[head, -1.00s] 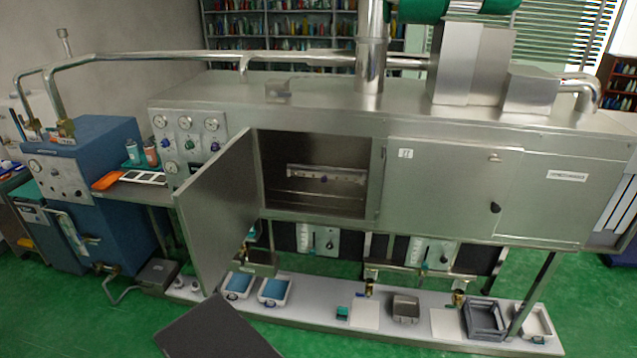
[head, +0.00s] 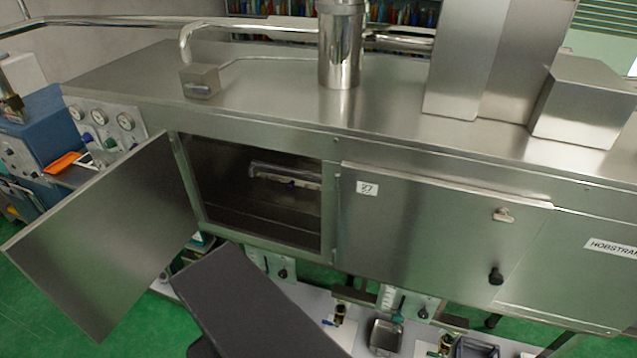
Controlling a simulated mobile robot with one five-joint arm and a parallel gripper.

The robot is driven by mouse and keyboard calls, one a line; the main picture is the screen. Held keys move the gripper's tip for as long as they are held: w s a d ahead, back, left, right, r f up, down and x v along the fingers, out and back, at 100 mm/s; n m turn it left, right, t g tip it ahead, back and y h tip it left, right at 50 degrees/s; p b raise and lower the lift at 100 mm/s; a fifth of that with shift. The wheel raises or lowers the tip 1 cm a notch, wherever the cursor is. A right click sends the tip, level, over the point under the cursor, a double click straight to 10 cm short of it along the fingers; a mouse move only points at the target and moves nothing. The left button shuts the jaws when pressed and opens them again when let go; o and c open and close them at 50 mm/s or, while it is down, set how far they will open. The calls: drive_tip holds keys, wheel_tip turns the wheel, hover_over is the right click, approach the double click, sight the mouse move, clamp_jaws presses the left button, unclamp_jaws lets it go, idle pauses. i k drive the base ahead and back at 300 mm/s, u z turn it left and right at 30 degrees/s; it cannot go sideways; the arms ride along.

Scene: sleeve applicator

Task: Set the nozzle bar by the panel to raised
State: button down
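The nozzle bar (head: 290,177) is a pale metal bar inside the open compartment of the steel machine, in the upper part of the opening in the head view. Its details are small and dim, and I cannot tell its setting. The compartment door (head: 105,240) is swung wide open to the left. The panel (head: 105,120) with round gauges and knobs is at the machine's left end, partly hidden behind the door. A dark grey slab at the bottom centre appears to be part of my arm. My gripper is not in view.
A low shelf (head: 300,296) under the machine holds trays and small fittings. The steel top carries a pipe (head: 340,45) and box housings. Green floor shows at lower left.

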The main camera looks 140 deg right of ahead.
sight(292, 179)
drive_tip(key=z, duration=0.5)
drive_tip(key=k, duration=1.15)
drive_tip(key=z, duration=0.55)
drive_tip(key=i, duration=0.55)
drive_tip(key=z, duration=0.2)
drive_tip(key=k, duration=0.55)
drive_tip(key=u, duration=0.05)
